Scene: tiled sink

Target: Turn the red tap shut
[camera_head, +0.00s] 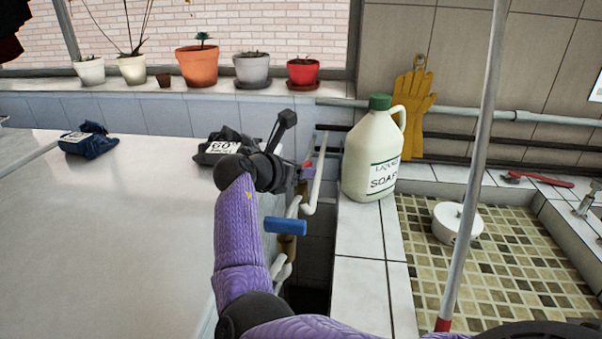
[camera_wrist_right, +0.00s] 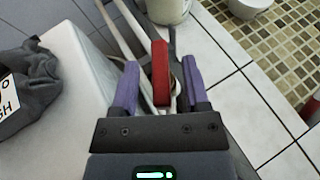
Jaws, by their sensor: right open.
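The red tap's handle (camera_wrist_right: 160,72) is a long red bar in the right wrist view, standing between the two purple fingers of my right gripper (camera_wrist_right: 160,84). The fingers are open, with a visible gap on each side of the handle. In the head view my right gripper (camera_head: 300,172) is beside the pipes, left of the soap jug, and largely hides the red handle. A blue tap handle (camera_head: 286,227) shows below it on the pipes. My left gripper is not in view.
A white soap jug (camera_head: 372,155) stands on the tiled ledge close right of the pipes. A white counter (camera_head: 90,240) with dark cloth bundles (camera_head: 88,140) is at left. A mosaic basin (camera_head: 510,255) and red wrench (camera_head: 537,179) are at right.

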